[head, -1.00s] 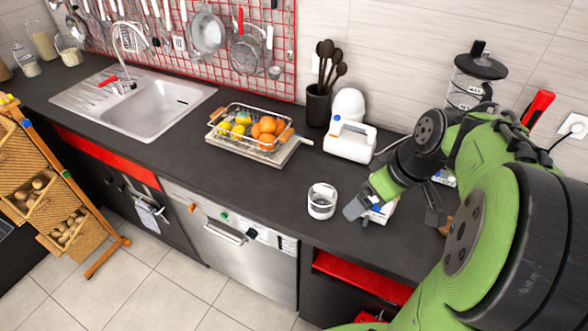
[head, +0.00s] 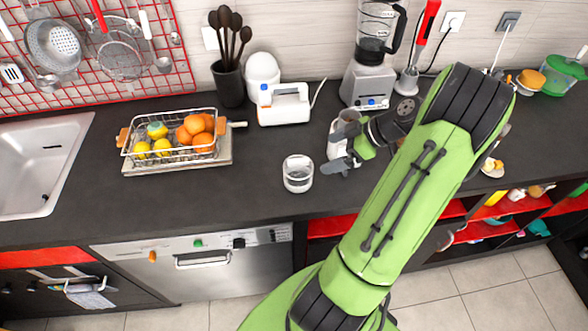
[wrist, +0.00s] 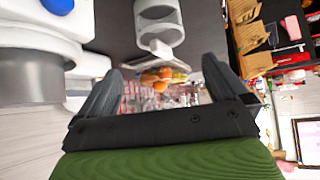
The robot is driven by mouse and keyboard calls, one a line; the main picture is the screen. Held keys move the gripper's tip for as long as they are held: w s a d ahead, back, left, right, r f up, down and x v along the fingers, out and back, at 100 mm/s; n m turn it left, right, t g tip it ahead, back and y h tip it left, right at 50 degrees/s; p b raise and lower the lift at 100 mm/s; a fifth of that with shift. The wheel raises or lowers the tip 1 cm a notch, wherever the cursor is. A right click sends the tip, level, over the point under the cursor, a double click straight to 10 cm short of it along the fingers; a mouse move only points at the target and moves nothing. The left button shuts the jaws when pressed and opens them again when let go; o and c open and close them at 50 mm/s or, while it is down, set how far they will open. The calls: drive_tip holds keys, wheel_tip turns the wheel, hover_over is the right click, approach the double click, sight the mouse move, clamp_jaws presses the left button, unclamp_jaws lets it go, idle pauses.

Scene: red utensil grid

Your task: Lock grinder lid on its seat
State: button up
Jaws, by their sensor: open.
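The grinder lid, which looks like the white, partly see-through cup-shaped piece (head: 298,174), stands apart on the dark counter left of my gripper. It also shows ahead of my fingers in the wrist view (wrist: 158,28). The grinder base, a white body with a grey metal top (head: 337,146), stands behind my gripper, partly hidden by it; what looks like its grey cylinder (wrist: 28,78) fills the left of the wrist view. My gripper (head: 342,160) is open with nothing between its fingers, which also show in the wrist view (wrist: 160,82).
A wire basket of fruit (head: 168,157) stands on a board to the left. The counter left of the cup is clear.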

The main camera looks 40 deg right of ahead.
sight(306, 162)
drive_tip(key=x, duration=1.2)
drive_tip(key=shift+w+a, duration=0.25)
drive_tip(key=shift+w, duration=0.1)
drive_tip(key=shift+s, duration=0.1)
drive_tip(key=shift+c, duration=0.5)
drive_tip(key=c, duration=0.7)
